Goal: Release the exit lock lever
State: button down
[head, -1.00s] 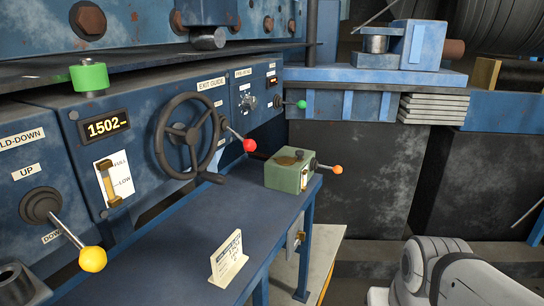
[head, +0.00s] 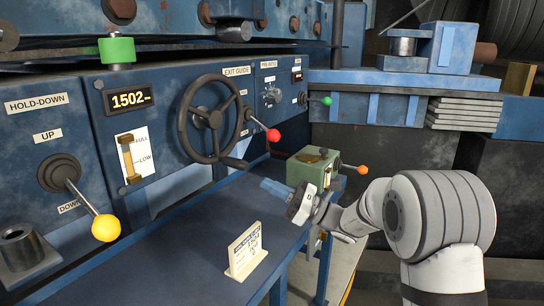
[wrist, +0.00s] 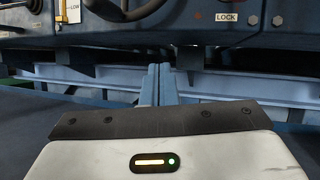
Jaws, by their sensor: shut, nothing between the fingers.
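The lever with the red ball knob (head: 273,135) sticks out from the panel just right of the black handwheel (head: 207,121), under the EXIT GUIDE label (head: 237,71). I cannot read the small labels beside it in the head view. In the wrist view, a LOCK label (wrist: 227,18) shows on the panel's lower edge, right of the handwheel's rim (wrist: 125,12); the red knob is out of that view. My gripper (head: 266,185) has its blue fingers together and empty, below the red knob and over the blue table. The fingers (wrist: 158,72) also point at the panel in the wrist view.
A green box (head: 306,166) with an orange-knobbed lever (head: 362,169) stands right of my gripper on the table. A small standing card (head: 245,251) is in front. A yellow-knobbed HOLD-DOWN lever (head: 105,227) is far left. The table (head: 190,245) is clear at front left.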

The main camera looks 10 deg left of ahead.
aim_at(265, 130)
jog(key=w+d+f+m+t+y, duration=0.1)
jog(key=w+f+m+t+y, duration=0.1)
jog(key=w+m+t, duration=0.3)
jog(key=shift+w+t+y+b, duration=0.35)
jog(key=shift+w+y, duration=0.15)
jog(key=shift+w, duration=0.3)
jog(key=shift+d, duration=0.1)
jog(key=w+a+r+p, duration=0.1)
jog(key=a+r+p, duration=0.1)
jog(key=r, duration=0.6)
jog(key=shift+w+a+r, duration=0.15)
jog(key=shift+a+r, duration=0.25)
jog(key=shift+a, duration=0.4)
jog(key=shift+a, duration=0.15)
